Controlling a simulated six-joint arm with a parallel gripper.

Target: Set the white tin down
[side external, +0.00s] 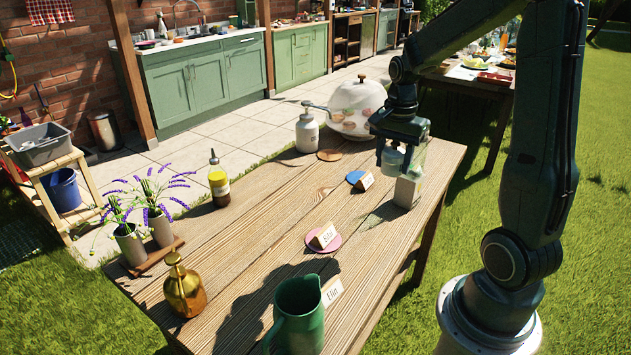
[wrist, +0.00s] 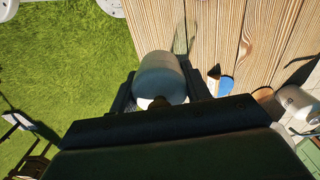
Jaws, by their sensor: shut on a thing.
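My gripper (side external: 391,168) is above the back right part of the wooden table (side external: 262,225), near its right edge. It is shut on the white tin (wrist: 162,78), a pale cylinder. The tin appears held above the tabletop. In the wrist view it overlaps the line between table and grass.
A blue coaster (side external: 355,177) with a card (side external: 364,181) lies left of the gripper. A brown coaster (side external: 330,155), white pump bottle (side external: 307,132) and domed cover (side external: 356,105) are behind. A pink coaster (side external: 314,246) and green jug (side external: 298,318) are nearer. Bare planks lie between.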

